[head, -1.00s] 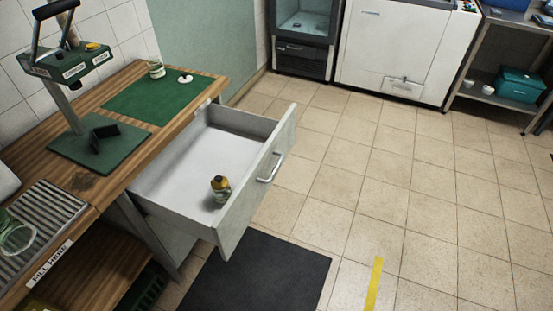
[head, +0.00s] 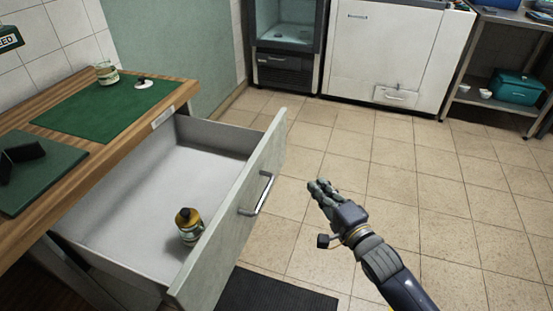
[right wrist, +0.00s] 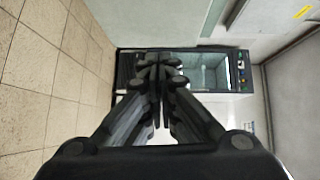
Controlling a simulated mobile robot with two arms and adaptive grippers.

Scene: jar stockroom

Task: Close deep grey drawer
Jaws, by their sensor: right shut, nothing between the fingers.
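The deep grey drawer (head: 235,205) is pulled well out from under the wooden counter, its pale front facing right with a silver bar handle (head: 257,194). A small jar with a dark and yellow top (head: 189,226) stands inside the drawer near its front panel. My right gripper (head: 318,187) is shut and empty over the floor, to the right of the handle and apart from it. In the right wrist view its closed fingers (right wrist: 158,75) point toward a glass-fronted cabinet; the drawer cannot be made out there. My left gripper is not in view.
A green mat (head: 105,105) on the counter (head: 60,190) holds a glass jar (head: 107,73) and a white lid (head: 144,84). A dark floor mat (head: 270,292) lies below the drawer front. Tiled floor to the right is clear up to the white appliance (head: 398,55).

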